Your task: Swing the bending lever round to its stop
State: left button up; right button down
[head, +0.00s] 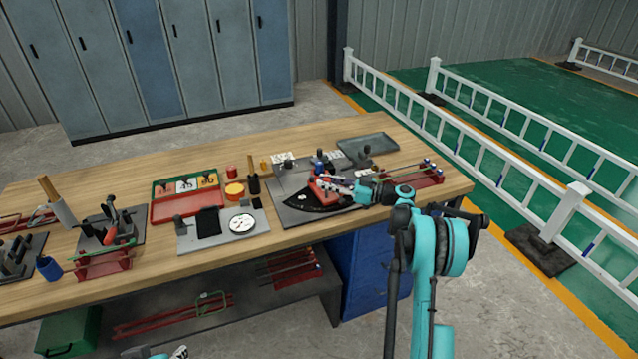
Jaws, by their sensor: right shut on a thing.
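The bending plate (284,214) is a dark plate at the right part of the wooden workbench, with a black fan-shaped scale (300,202) on it. The red bending lever (319,192) lies over the scale, partly hidden by my gripper. My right gripper (336,187) reaches in from the right, low over the plate, and is shut on the lever. The exact grip and the stop are too small to make out. A small part of my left gripper (180,352) shows at the bottom edge, well below the bench; its jaws are unclear.
A grey tray (368,149) lies behind the plate. A red rack with rods (426,179) stands to the right. A plate with a round dial (242,224) and a red-green tray (184,208) are to the left. White railings (470,140) run beyond the bench.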

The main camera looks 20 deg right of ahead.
jog(key=shift+d+n+g+y, duration=0.3)
jog(key=shift+d+g, duration=0.1)
jog(key=shift+d, duration=0.1)
jog(key=c, duration=1.5)
grip_release()
jog(key=shift+c, duration=0.2)
jog(key=shift+o, duration=1.2)
jog(key=shift+s+d, duration=0.2)
jog(key=shift+d, duration=0.3)
jog(key=shift+a, duration=0.25)
jog(key=v, duration=1.2)
jog(key=shift+d, duration=0.2)
jog(key=shift+w, duration=0.1)
